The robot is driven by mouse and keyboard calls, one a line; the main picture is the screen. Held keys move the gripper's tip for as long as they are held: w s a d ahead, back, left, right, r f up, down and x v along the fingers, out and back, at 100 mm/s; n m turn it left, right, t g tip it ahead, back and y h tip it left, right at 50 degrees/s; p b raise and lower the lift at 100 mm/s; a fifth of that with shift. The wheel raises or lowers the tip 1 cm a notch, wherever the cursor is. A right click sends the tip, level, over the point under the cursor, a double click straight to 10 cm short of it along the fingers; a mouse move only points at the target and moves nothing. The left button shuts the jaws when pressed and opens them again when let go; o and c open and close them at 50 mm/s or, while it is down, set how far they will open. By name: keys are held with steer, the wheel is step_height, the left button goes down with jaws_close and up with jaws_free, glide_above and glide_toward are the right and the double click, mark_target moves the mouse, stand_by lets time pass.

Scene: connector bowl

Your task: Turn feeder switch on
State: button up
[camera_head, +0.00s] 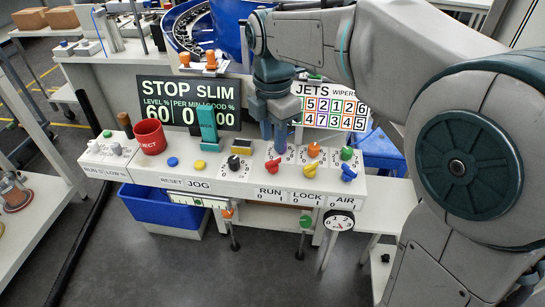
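A white control panel (215,180) carries several switches and knobs. No label that I can read says "feeder". A red knob (273,164), an orange knob (314,149) and a green knob (346,153) stand at the right. A black knob (234,162) is left of these. My gripper (280,147) points down just above the red knob. Its fingertips are small and partly overlap the knob, so their opening and contact are unclear.
Display boards (187,103) stand behind. A blue bin (160,207) and a gauge (339,220) are below. My arm covers the right side.

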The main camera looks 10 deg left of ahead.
mark_target(273, 160)
step_height(273, 160, down, 6)
steer(key=shift+r+b, duration=0.1)
steer(key=shift+b, duration=0.3)
jaws_close()
